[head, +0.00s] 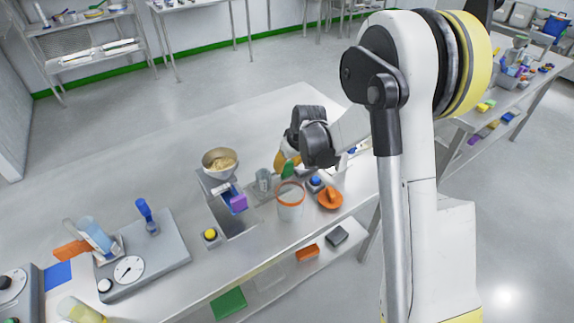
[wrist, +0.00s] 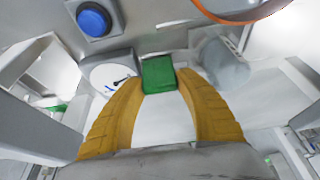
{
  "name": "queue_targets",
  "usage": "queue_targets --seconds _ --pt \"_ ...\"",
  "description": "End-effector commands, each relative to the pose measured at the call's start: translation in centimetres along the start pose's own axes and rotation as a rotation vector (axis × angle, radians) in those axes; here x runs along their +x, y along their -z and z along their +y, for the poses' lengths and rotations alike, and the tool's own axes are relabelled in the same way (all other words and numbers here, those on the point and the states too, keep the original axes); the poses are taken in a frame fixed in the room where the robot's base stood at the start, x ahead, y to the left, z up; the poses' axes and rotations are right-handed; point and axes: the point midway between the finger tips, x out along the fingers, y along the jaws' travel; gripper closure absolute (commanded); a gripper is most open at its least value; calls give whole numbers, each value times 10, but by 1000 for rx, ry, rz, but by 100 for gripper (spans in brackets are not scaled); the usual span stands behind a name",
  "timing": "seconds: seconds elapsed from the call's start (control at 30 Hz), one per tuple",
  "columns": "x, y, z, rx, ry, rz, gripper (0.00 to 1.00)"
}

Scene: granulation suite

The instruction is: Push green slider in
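The green slider (head: 288,169) shows as a small green piece beside my gripper in the head view. In the wrist view the green slider (wrist: 158,75) is a green block just past my fingertips, roughly centred between them. My gripper (wrist: 160,84) has two yellow-orange fingers that curve inward and stand apart, with the slider filling most of the gap between the tips. I cannot tell whether either finger touches it. In the head view my gripper (head: 286,158) reaches down over the bench, partly hidden by its own dark wrist housing.
A blue button (head: 315,181) on a grey box and an orange knob (head: 330,198) are close by. A white container with an orange rim (head: 290,202) and a grey cup (wrist: 220,62) stand near my fingers. A white dial (wrist: 113,78) lies left of the slider. A bowl (head: 220,162) is further left.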

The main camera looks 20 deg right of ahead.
Motion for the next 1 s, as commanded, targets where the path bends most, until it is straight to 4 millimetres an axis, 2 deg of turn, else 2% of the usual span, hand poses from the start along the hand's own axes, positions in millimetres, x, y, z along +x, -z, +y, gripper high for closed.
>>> queue_targets --seconds 0.03,0.07,0.1,0.27,0.37,0.5,0.63,0.77,1.0 --pt "0 0 0 0 0 0 88" --pt "0 0 0 0 0 0 97" --pt "0 0 0 0 0 0 100" --pt "0 0 -5 -2 1 0 100" --pt "0 0 -23 -3 2 -1 100" --pt "1 0 -56 -5 3 -1 100" --pt "1 0 -77 -4 1 -1 100" --pt "0 0 -83 -1 0 -1 100" --pt "0 -1 -83 1 0 -1 100"
